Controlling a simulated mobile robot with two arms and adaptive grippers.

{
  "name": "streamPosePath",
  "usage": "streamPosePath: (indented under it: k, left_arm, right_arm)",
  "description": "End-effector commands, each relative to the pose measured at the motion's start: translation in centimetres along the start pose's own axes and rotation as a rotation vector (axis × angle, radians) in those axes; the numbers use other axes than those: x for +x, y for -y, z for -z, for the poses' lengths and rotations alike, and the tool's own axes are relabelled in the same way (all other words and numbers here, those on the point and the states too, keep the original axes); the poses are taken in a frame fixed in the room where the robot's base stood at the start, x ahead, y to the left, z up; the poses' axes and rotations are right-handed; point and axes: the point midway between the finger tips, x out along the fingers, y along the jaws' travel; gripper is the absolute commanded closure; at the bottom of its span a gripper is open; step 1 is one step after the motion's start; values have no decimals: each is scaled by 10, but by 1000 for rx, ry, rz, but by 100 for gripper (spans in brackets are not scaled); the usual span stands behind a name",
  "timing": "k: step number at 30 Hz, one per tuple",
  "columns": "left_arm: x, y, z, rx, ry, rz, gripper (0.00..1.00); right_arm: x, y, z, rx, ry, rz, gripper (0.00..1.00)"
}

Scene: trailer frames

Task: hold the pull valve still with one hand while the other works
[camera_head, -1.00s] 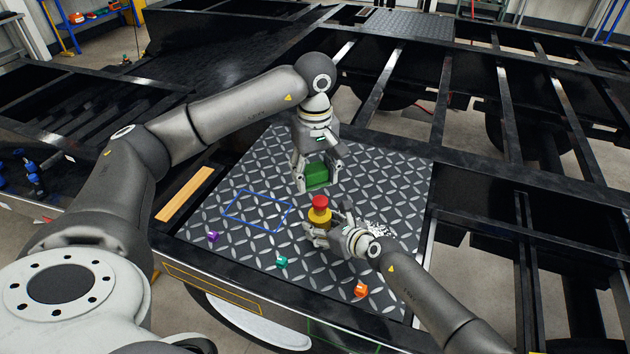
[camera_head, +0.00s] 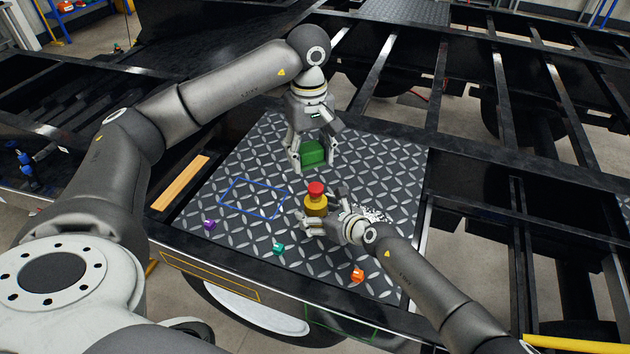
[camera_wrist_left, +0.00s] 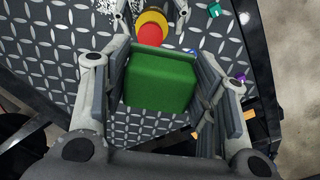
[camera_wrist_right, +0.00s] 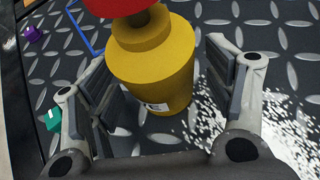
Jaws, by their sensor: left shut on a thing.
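The pull valve (camera_head: 316,204) has a yellow body and a red knob, and stands upright on the patterned metal plate. My right gripper (camera_head: 324,210) has its fingers on either side of the yellow body. In the right wrist view, gaps show between the finger pads and the valve body (camera_wrist_right: 155,75). My left gripper (camera_head: 312,161) is shut on a green block (camera_head: 313,153), which sits between its pads in the left wrist view (camera_wrist_left: 162,82). The green block is behind the valve in the head view. Whether it touches the plate I cannot tell.
A blue outlined rectangle (camera_head: 253,198) lies left of the valve, empty. Small purple (camera_head: 209,224), teal (camera_head: 278,249) and orange (camera_head: 357,275) cubes lie near the plate's front. White flecks (camera_head: 372,214) lie right of the valve. Dark frame rails border the plate.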

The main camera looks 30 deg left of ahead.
Motion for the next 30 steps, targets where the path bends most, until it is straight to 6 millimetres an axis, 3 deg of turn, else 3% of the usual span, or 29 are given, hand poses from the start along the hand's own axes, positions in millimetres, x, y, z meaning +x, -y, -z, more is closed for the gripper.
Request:
streamPosePath:
  k: [14, 30]
  left_arm:
    - [0, 0, 0, 0, 0, 0, 69]
    - [0, 0, 0, 0, 0, 0, 69]
  right_arm:
    - [-6, 3, -1, -7, -1, 4, 24]
    - [-55, 1, 1, -5, -1, -1, 24]
